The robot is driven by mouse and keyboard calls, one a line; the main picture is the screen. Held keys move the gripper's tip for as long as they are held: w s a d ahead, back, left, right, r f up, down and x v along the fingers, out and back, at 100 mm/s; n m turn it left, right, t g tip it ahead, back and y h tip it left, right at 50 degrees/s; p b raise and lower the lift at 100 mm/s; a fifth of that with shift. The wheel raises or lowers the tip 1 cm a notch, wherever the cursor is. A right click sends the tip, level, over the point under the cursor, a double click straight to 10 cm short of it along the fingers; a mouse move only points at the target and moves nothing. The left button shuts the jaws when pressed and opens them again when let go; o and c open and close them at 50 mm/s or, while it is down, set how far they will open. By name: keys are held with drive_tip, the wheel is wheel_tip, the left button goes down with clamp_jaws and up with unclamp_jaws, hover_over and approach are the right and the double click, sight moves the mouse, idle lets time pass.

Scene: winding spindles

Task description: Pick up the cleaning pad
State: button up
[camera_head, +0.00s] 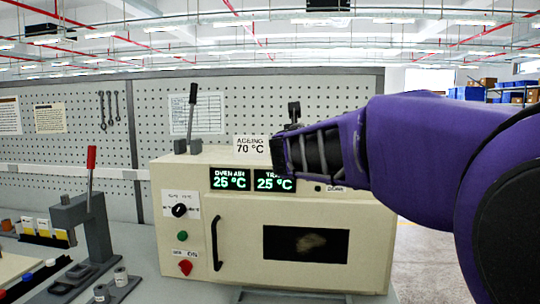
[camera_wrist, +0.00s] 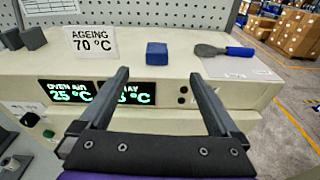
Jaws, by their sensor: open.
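A small blue block (camera_wrist: 156,53), which looks like the cleaning pad, lies on top of the cream oven (camera_wrist: 140,66) in the wrist view. My gripper (camera_wrist: 158,73) is open and empty. Its two fingers point toward the block, which appears between and beyond the fingertips, apart from both. In the head view my purple arm reaches in from the right, and its end is in front of the oven's upper front (camera_head: 200,157). The block is not visible in the head view.
A blue-handled scraper or brush (camera_wrist: 225,50) lies on a white sheet right of the block. An "AGEING 70 °C" sign (camera_wrist: 91,42) stands to its left. A black lever (camera_head: 193,110) rises at the oven's left, and a red-handled press (camera_head: 90,215) stands on the bench.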

drive_tip(key=shift+n, duration=0.4)
drive_tip(key=x, duration=0.8)
drive_tip(key=p+x, duration=0.1)
drive_tip(key=x, duration=0.3)
drive_tip(key=shift+a+f, duration=0.1)
drive_tip(key=shift+a, duration=0.15)
drive_tip(key=shift+p+x, duration=0.9)
drive_tip(key=shift+x, duration=1.9)
drive_tip(key=shift+a+f, duration=0.1)
drive_tip(key=shift+a, duration=0.1)
drive_tip(key=shift+c, duration=0.3)
clamp_jaws()
